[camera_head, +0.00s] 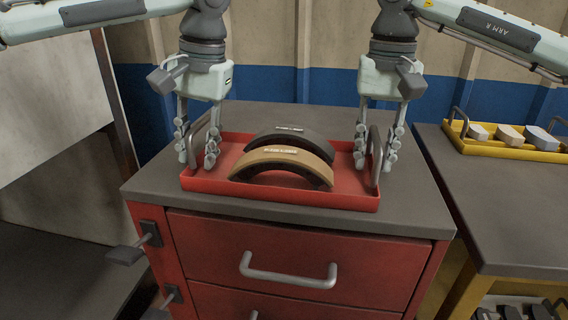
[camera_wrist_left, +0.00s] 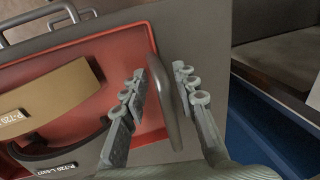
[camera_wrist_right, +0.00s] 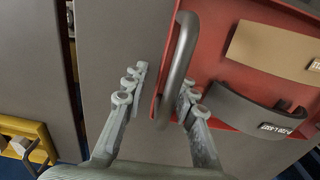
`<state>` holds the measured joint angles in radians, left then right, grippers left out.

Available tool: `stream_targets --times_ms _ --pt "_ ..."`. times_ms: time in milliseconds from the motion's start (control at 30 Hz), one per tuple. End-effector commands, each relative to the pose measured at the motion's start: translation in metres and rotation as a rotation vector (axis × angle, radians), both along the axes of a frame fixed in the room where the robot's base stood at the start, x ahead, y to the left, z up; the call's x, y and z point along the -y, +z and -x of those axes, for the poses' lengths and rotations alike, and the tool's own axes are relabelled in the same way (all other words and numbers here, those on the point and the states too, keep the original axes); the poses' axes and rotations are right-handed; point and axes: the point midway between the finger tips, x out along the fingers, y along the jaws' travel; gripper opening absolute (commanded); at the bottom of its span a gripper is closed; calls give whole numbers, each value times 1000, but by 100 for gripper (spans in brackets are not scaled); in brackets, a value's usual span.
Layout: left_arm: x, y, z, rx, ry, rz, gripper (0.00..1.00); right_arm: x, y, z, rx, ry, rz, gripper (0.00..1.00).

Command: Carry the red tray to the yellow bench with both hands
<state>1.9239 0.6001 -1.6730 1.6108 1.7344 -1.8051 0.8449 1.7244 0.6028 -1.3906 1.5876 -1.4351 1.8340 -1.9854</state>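The red tray (camera_head: 210,184) lies on the dark top of a red drawer cabinet and holds a tan brake shoe (camera_head: 281,160) and a dark brake shoe (camera_head: 300,137). My left gripper (camera_head: 198,160) is open around the tray's left handle; in the left wrist view the handle (camera_wrist_left: 168,90) stands between the parted fingers. My right gripper (camera_head: 376,158) is open at the tray's right handle (camera_head: 375,155); in the right wrist view that handle (camera_wrist_right: 178,70) runs between the parted fingers. The yellow bench (camera_head: 510,205) stands at the right with a grey top.
A yellow tray (camera_head: 482,143) with several pale blocks sits at the back of the bench. The bench top in front of it is clear. A narrow gap separates cabinet (camera_head: 285,262) and bench. A wall stands close behind the cabinet.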

Motion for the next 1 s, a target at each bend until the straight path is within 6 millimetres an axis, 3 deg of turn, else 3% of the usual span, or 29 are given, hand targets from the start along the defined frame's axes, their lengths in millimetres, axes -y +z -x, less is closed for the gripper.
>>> stream_targets --times_ms 367,600,1000 --pt "-1 -5 0 -1 -1 -1 27 0 -5 0 0 0 0 26" --pt "-1 -5 0 -1 -1 0 0 0 -5 0 0 -1 0 0" --pt "-2 -5 0 -1 0 -4 0 0 -4 0 1 -1 -3 0"
